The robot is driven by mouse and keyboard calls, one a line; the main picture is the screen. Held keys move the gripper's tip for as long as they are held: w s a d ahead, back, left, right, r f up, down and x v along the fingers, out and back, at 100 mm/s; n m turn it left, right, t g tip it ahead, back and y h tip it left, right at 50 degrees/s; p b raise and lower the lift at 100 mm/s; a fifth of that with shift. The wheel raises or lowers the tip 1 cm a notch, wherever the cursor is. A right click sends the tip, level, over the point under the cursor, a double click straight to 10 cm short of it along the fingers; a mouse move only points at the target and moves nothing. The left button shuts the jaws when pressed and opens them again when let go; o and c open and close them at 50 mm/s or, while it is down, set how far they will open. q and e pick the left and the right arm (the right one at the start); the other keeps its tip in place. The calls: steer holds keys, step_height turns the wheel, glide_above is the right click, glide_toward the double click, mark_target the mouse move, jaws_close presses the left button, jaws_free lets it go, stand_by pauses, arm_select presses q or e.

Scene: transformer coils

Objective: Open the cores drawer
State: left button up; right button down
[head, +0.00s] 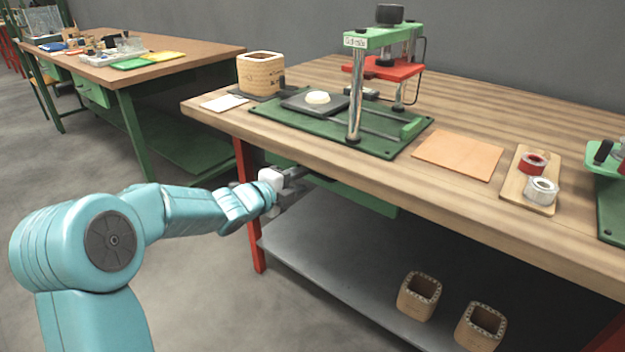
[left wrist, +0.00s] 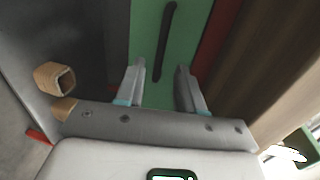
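The green drawer (head: 365,194) hangs under the wooden workbench top, partly hidden behind my left gripper in the head view. In the left wrist view the green drawer front (left wrist: 145,30) carries a long dark handle (left wrist: 167,40). My left gripper (head: 298,180) is at the drawer, below the bench edge. In the left wrist view its two fingers (left wrist: 160,72) are apart, with the lower end of the handle showing between them. Whether they touch the handle cannot be told. No label marks the drawer as the cores drawer. My right gripper is not in view.
The bench top (head: 290,125) carries a green-based press (head: 385,145), a wooden coil block (head: 260,75), an orange sheet (head: 458,155) and a tray with two rolls (head: 520,188). A grey lower shelf (head: 335,270) holds two hollow wooden cores (head: 418,297). A red leg (head: 250,215) stands left of the drawer.

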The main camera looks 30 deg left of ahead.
mark_target(312, 176)
arm_select(q)
steer(key=shift+x, duration=2.65)
steer(key=shift+d, duration=0.1)
jaws_close()
